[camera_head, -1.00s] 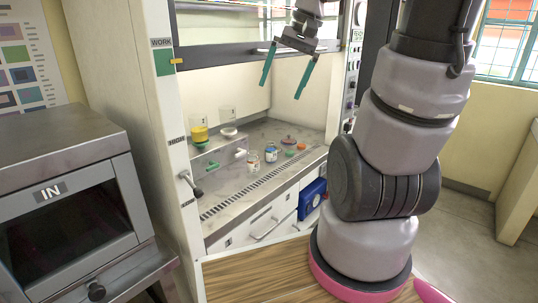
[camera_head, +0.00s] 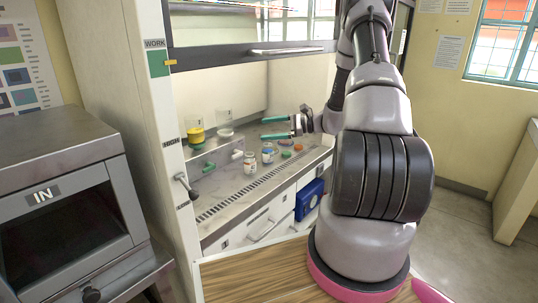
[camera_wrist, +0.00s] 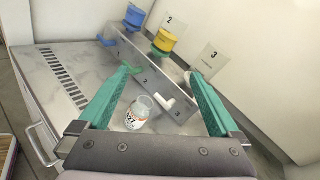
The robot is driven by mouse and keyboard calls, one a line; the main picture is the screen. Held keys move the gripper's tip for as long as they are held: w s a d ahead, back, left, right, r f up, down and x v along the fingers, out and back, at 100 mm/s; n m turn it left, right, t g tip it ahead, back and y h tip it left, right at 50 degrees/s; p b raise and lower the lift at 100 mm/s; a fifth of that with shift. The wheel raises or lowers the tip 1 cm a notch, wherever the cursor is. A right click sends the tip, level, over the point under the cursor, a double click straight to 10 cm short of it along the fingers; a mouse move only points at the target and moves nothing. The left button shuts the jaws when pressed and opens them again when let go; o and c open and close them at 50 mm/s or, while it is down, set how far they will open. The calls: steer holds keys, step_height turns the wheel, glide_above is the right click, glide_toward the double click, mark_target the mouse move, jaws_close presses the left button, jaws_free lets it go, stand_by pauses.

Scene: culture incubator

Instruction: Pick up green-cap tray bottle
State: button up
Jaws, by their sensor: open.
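My gripper (camera_head: 264,128) is open and empty inside the hood, its two green fingers pointing left above the work surface. In the wrist view the open gripper (camera_wrist: 158,73) has a small clear labelled bottle (camera_wrist: 138,113) below and between its fingers, apart from them. I cannot make out a green cap on either. A small green disc-like piece (camera_head: 286,142) lies behind them; I cannot tell whether it is a loose cap.
A low grey partition (camera_wrist: 150,78) with numbered sections carries a green piece (camera_head: 207,167) and a white piece (camera_head: 237,154). Yellow (camera_head: 196,135) and blue (camera_wrist: 134,15) containers stand behind it. An orange piece (camera_head: 298,147) lies near the bottles. The raised sash (camera_head: 255,51) is above.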

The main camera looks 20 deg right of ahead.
mark_target(272, 155)
steer(key=w+d+f+m+t+h, duration=0.1)
steer(key=d+f+m+t, duration=0.1)
steer(key=f, duration=0.3)
steer(key=w+d+f+m+t+h, duration=0.1)
steer(key=w+d+f+m+t, duration=0.1)
steer(key=f, duration=0.4)
steer(key=w+d+f+m+t+h, duration=0.1)
steer(key=d+f+m+t, duration=0.2)
steer(key=d+f+m, duration=0.1)
steer(key=shift+w+f+m+t+h, duration=0.2)
steer(key=shift+f+m+t+h, duration=0.15)
steer(key=shift+f+m, duration=0.5)
steer(key=x, duration=0.6)
steer(key=shift+d+r, duration=0.1)
steer(key=shift+r, duration=0.05)
steer(key=x, duration=0.5)
steer(key=shift+w+r, duration=0.1)
steer(key=shift+w, duration=0.35)
steer(key=shift+r, duration=0.1)
steer(key=c, duration=1.5)
